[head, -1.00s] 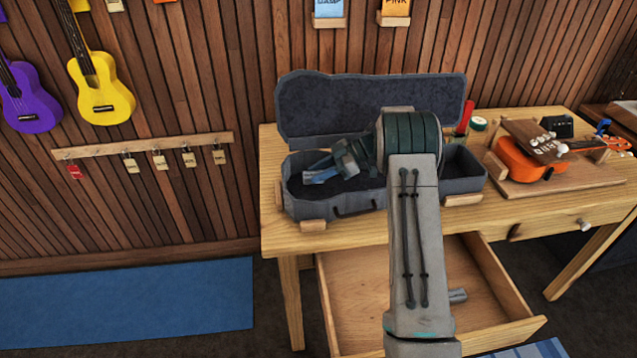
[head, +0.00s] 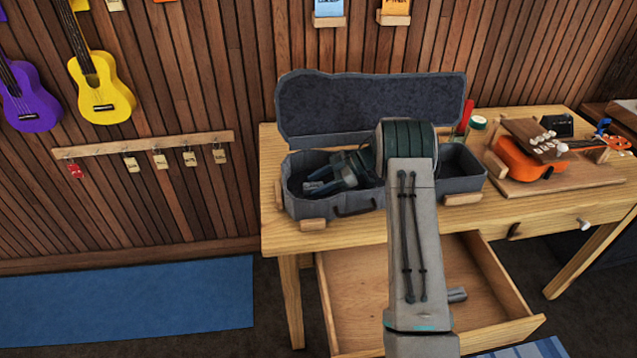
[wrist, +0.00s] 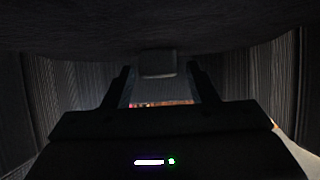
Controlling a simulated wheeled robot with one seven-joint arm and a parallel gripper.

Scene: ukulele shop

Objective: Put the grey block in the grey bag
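The grey bag is a grey, ukulele-shaped open case (head: 355,205) on the wooden table, with its lid raised at the back. My gripper (head: 312,180) is inside the left part of it, low, with its two fingers apart. In the wrist view my gripper (wrist: 160,85) is open, inside a dark space with ribbed grey sides. A small grey block-like shape (wrist: 157,65) shows just beyond the fingertips, against the dark lining; it seems to be the grey block. I cannot tell whether the fingers touch it. The block is not clear in the head view.
An open, mostly bare drawer (head: 375,300) juts out below the case, with a small grey cylinder (head: 457,295) in it. An orange ukulele (head: 525,160) lies on a board at the right.

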